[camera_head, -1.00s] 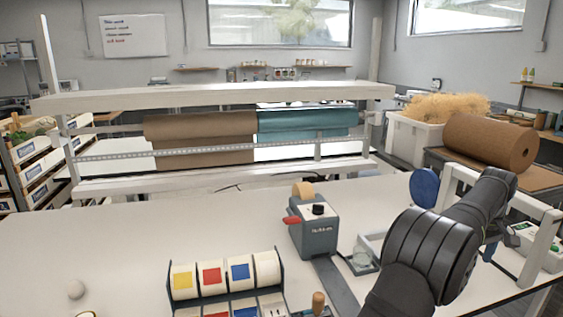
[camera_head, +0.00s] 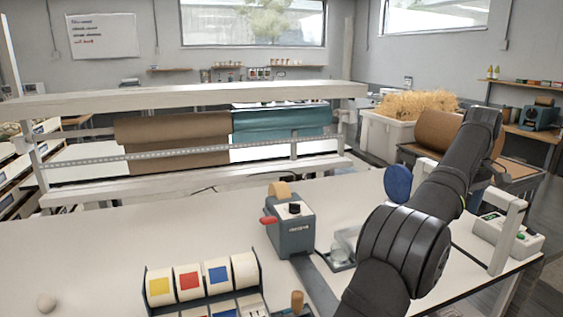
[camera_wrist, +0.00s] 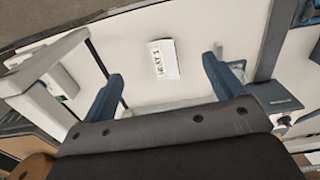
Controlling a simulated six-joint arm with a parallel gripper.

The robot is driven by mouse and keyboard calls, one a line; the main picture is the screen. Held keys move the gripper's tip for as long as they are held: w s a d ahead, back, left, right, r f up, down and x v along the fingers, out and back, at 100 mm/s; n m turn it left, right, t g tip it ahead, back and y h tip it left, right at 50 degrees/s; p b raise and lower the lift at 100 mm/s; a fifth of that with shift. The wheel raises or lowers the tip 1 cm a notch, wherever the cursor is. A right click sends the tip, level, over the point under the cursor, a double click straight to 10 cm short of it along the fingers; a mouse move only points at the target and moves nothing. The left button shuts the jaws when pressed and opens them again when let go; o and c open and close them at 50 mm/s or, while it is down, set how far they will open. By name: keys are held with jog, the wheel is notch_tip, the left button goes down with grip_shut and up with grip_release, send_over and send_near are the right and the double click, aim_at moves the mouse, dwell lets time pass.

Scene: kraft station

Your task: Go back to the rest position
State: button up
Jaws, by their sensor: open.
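My gripper (camera_wrist: 160,85) shows in the wrist view with two blue fingers spread wide apart. Nothing is between the fingers close up; the white tabletop lies beyond them. A white card with dark print (camera_wrist: 163,58) lies on that surface, apart from the fingers. In the head view my dark arm rises on the right, and I cannot make out the gripper's fingers there.
A grey tape dispenser (camera_head: 290,225) stands mid-table, left of my arm. A rack of colored label rolls (camera_head: 203,280) is at the front. A blue oval thing (camera_head: 398,183) and a white frame (camera_head: 505,225) are close to my arm. The left table is mostly clear.

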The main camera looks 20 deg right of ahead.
jog(key=w+a+n, duration=0.1)
jog(key=w+a, duration=0.4)
jog(key=w, duration=0.3)
jog(key=w+a+n, duration=0.1)
jog(key=w+a, duration=0.4)
jog(key=w, duration=0.3)
jog(key=shift+w+a+n, duration=0.15)
jog(key=shift+a+n, duration=0.15)
jog(key=shift+a, duration=0.05)
